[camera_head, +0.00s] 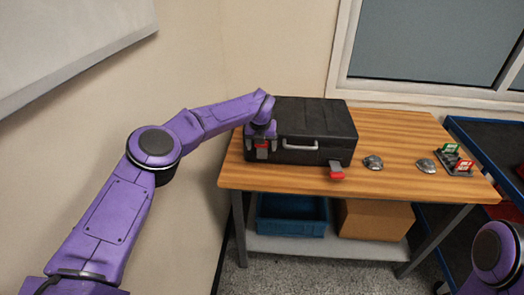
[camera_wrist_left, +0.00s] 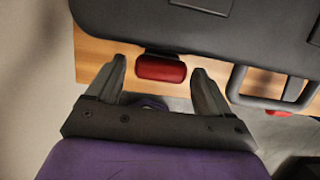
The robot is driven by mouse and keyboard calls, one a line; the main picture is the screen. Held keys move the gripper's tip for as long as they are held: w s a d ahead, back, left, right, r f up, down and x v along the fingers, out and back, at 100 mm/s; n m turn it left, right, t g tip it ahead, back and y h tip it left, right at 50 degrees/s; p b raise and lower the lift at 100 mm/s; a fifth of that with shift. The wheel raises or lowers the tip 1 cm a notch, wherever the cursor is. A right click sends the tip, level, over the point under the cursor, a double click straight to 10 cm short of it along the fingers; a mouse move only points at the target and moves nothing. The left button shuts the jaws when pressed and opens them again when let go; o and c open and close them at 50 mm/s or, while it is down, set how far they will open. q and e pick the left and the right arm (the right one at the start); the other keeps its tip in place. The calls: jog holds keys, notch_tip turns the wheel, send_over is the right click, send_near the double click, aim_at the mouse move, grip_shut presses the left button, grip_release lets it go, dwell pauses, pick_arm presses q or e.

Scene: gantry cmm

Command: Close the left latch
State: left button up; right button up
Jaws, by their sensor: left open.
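A black case (camera_head: 312,128) with a pale handle (camera_head: 313,146) lies closed on the table. Its left latch, with a red tab (camera_head: 262,144), is mostly behind my left gripper (camera_head: 262,152). In the left wrist view the red left latch (camera_wrist_left: 161,68) shows between the open fingertips of my left gripper (camera_wrist_left: 159,76), with a gap on both sides. It juts out from the case's edge over the wood. The right latch (camera_head: 337,173) sticks out from the case's front; part of it also shows in the left wrist view (camera_wrist_left: 278,112). My right gripper is out of view.
The wooden table (camera_head: 400,130) also carries two grey metal parts (camera_head: 373,162) (camera_head: 425,166) and a small holder (camera_head: 455,161) with red and green pieces. A blue bin (camera_head: 290,217) and a cardboard box (camera_head: 372,220) sit on the shelf below. A wall stands at left.

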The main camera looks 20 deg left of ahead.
pick_arm(q)
jog(key=b+v, duration=0.1)
jog(key=v, duration=0.6)
jog(key=shift+r+b, duration=0.25)
jog(key=shift+b, duration=0.1)
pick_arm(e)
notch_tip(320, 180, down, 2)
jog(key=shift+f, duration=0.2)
pick_arm(q)
jog(key=shift+s, duration=0.15)
